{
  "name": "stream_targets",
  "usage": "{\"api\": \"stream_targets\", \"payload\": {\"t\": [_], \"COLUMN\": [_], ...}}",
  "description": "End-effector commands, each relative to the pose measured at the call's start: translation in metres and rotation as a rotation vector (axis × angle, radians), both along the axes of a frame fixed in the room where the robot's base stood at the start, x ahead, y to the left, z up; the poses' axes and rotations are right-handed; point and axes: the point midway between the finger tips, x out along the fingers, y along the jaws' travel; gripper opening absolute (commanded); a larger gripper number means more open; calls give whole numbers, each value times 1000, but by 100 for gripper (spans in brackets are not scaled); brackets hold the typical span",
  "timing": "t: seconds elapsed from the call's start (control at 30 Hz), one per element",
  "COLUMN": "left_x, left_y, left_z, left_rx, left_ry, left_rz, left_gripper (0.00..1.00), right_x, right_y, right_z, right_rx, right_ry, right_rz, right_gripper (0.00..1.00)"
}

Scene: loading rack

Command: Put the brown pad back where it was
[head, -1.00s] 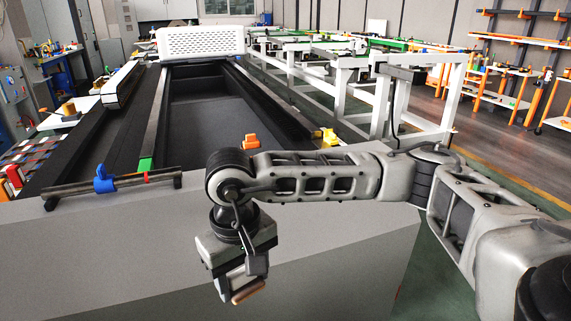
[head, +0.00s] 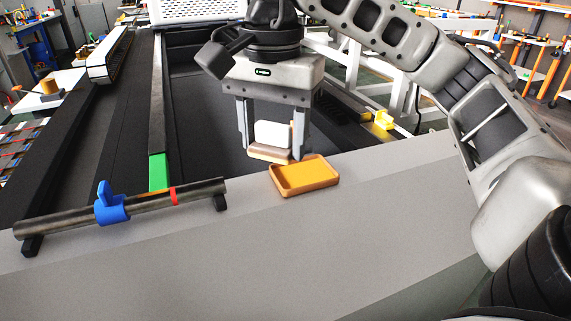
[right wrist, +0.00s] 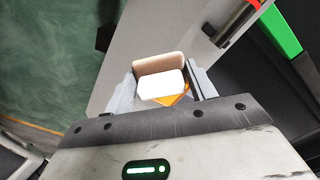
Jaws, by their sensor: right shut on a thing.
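My right gripper (head: 273,150) points down and is shut on the brown pad (head: 269,154), a tan block with a white part (head: 273,134) on it. The pad also shows between the fingers in the right wrist view (right wrist: 159,64), with the white part (right wrist: 160,84) beside it. An orange shallow tray (head: 303,176) with a raised rim lies on the grey ledge. The pad appears just beyond and left of the tray; its height above the ledge is hard to tell. A bit of orange shows past the white part in the wrist view. My left gripper is out of view.
A dark bar (head: 150,201) with a blue clamp (head: 109,203) and a red band lies along the ledge at left. A green block (head: 158,172) sits behind it. A yellow piece (head: 382,120) stands at right. The ledge (head: 330,240) in front is clear.

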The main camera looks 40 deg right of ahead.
Motion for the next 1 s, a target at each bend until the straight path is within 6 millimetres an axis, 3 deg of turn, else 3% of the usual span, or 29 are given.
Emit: {"api": "stream_targets", "payload": {"t": [0.2, 0.37, 0.5, 1.0], "left_x": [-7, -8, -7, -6], "left_y": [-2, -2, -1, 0], "left_z": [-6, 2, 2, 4], "left_rx": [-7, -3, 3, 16], "left_ry": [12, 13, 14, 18], "left_rz": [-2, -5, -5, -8], "left_gripper": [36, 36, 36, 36], "right_x": [18, 38, 50, 66], "right_y": [-37, -72, -94, -121], "right_z": [-17, -31, -58, -112], "right_rx": [3, 1, -1, -1], "right_ry": [5, 5, 5, 4], "right_rz": [-32, -31, -25, -19], "right_gripper": [34, 34, 34, 34]}}
